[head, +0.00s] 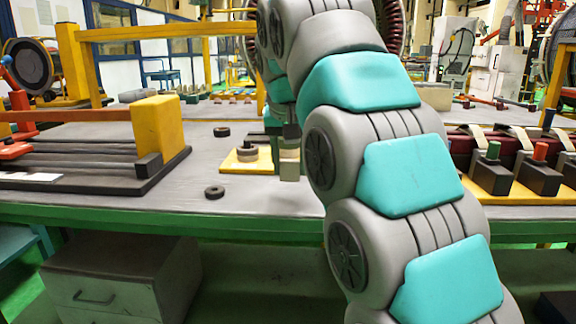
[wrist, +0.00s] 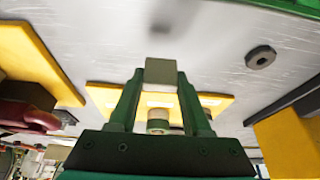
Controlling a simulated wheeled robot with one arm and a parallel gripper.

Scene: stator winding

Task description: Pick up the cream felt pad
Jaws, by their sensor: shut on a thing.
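The cream felt pad (wrist: 160,72) is a small pale block between the fingertips of my gripper (wrist: 161,76) in the wrist view. Both green fingers press on its sides, so my gripper is shut on it. In the head view the pad (head: 290,166) shows below my gripper (head: 290,150), over the grey bench top in front of the yellow board. A faint dark shadow lies on the bench apart from the pad in the wrist view, so it appears held above the surface. Part of the gripper is hidden behind my arm in the head view.
A yellow board (head: 232,163) with a small ring stack (head: 247,151) lies beside the pad. A black ring (head: 214,192) sits near the bench's front edge, another (head: 221,131) farther back. A yellow-ended fixture (head: 157,125) stands left. Black blocks with coloured tops (head: 491,175) stand right.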

